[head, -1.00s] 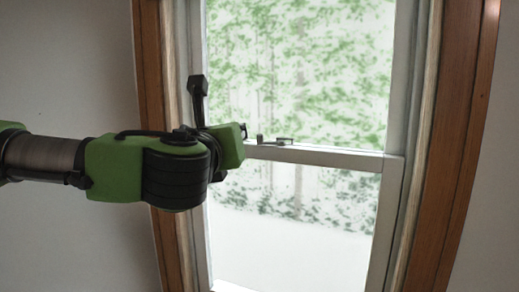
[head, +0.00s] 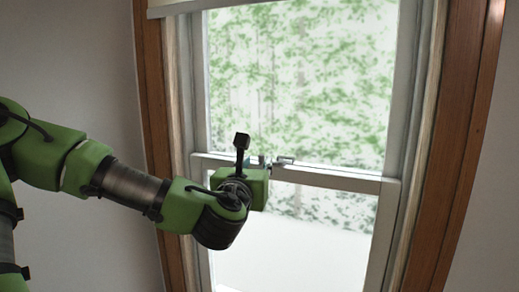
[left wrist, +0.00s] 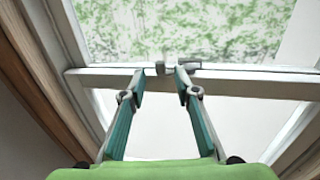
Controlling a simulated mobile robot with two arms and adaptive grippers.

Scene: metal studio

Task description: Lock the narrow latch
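The narrow latch (head: 285,160) is a small grey metal piece on the window's middle rail. In the left wrist view the latch (left wrist: 188,65) shows a short block with a lever lying to the right along the rail. My left gripper (left wrist: 160,77) is open and empty, its two teal-lined fingers pointing at the rail. The right-hand fingertip in that view is just below the latch and overlaps it; I cannot tell if they touch. In the head view the left gripper (head: 264,162) is at the latch's left end, its fingers mostly hidden. My right gripper is not in view.
The white middle rail (head: 340,179) crosses the window between glass panes. A brown wooden frame (head: 455,150) borders the window, with pale walls on both sides. A blind (head: 175,8) shows at the top. The space right of the gripper before the window is clear.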

